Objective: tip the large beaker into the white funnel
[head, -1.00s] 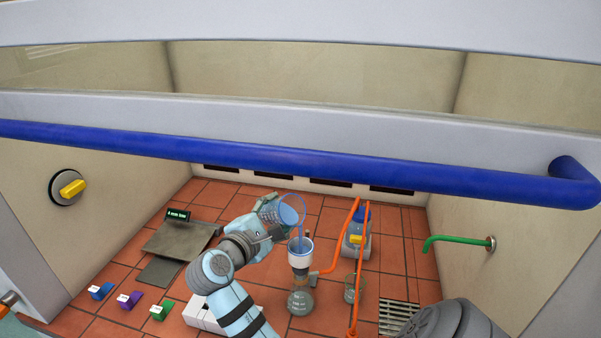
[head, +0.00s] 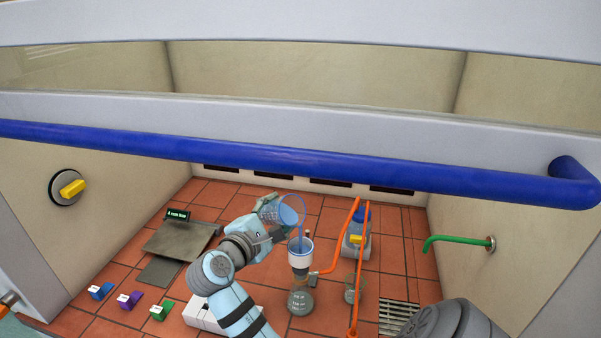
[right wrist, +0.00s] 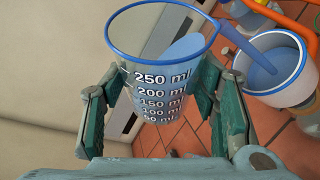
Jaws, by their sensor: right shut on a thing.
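The large beaker (head: 270,211), clear with a blue rim and volume marks, is tilted in my right gripper (head: 268,228). In the right wrist view the green fingers stand either side of the beaker (right wrist: 160,75). Blue liquid runs over its lip in a stream down into the white funnel (head: 300,259). The funnel, with a blue rim, shows in the right wrist view (right wrist: 296,92) with blue liquid inside. It sits on a flask (head: 301,301) with a side arm. The beaker's lip is above the funnel, apart from it. My left gripper is out of view.
An orange hose (head: 354,268) runs right of the flask, near a small beaker (head: 352,292) and a blue-capped bottle (head: 357,231). A balance (head: 181,240) stands left. Coloured blocks (head: 130,300) lie front left. A blue bar (head: 300,163) crosses above.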

